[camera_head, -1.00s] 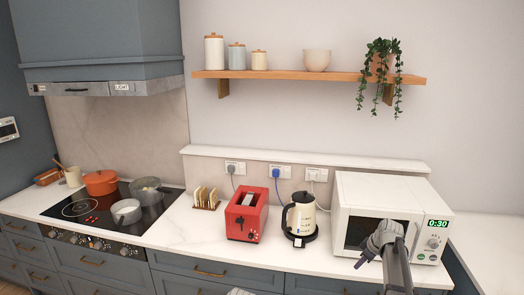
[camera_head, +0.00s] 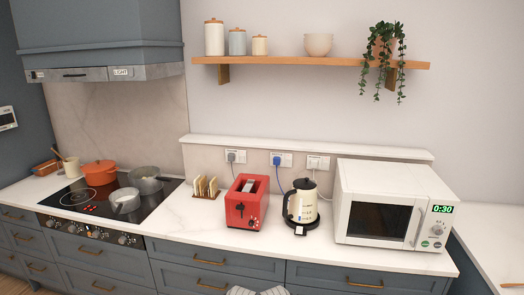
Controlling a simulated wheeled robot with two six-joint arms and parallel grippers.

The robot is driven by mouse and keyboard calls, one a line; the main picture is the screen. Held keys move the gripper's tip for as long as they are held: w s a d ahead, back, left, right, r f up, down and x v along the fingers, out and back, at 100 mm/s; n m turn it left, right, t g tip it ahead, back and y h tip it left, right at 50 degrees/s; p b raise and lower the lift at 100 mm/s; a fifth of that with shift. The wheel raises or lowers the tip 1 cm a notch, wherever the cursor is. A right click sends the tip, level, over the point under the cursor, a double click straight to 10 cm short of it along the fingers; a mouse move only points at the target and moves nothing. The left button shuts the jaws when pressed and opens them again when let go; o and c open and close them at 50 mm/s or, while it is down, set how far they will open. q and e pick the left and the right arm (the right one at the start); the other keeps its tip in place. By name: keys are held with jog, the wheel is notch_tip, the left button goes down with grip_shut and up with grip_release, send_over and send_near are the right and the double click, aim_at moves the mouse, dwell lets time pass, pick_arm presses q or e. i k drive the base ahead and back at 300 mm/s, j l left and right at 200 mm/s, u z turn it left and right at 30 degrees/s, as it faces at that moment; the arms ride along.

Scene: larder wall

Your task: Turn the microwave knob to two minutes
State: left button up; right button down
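The white microwave (camera_head: 392,205) stands at the right end of the counter with its dark-windowed door shut. Its green display (camera_head: 442,209) reads 0:30. The round knob (camera_head: 437,230) is on the control panel below the display, with small buttons under it. The knob's pointer is too small to read. Neither of my grippers can be made out in the head view, and nothing covers the microwave's front.
A cream kettle (camera_head: 301,204) stands just left of the microwave, then a red toaster (camera_head: 246,205) and a toast rack (camera_head: 205,187). Pots stand on the hob (camera_head: 80,203) at the left. A wooden shelf (camera_head: 300,61) hangs above. The counter's front strip is clear.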

aim_at(437, 229)
jog(key=z, duration=1.4)
jog(key=i+l+z, duration=0.15)
jog(key=i+l, duration=0.55)
jog(key=k+l, duration=0.05)
jog(key=l, duration=0.05)
